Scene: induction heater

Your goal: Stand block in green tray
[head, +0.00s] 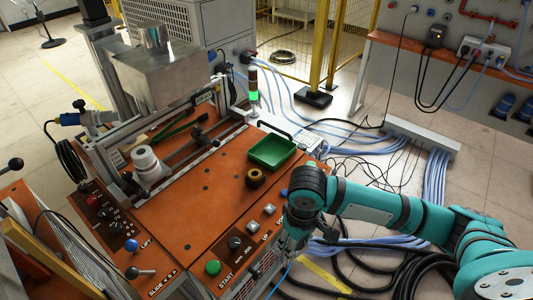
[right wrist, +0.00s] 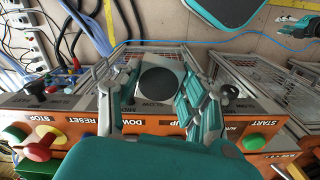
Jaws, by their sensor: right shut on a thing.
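The green tray (head: 272,150) sits on the orange machine top, and its visible inside looks empty. My right gripper (head: 300,238) is low at the machine's front right corner, nearer the camera than the tray and below it in the picture. In the right wrist view its fingers (right wrist: 155,100) are shut on a pale grey block (right wrist: 126,76) with a dark round face (right wrist: 158,81). The block is not clearly visible in the head view. A teal and grey part at the top right of the right wrist view may be my left gripper (right wrist: 297,27); its fingers are unclear.
A brass-coloured ring (head: 256,178) stands just in front of the tray. Push buttons (head: 252,225) line the front edge near my right gripper. A signal lamp (head: 253,88) rises behind the tray.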

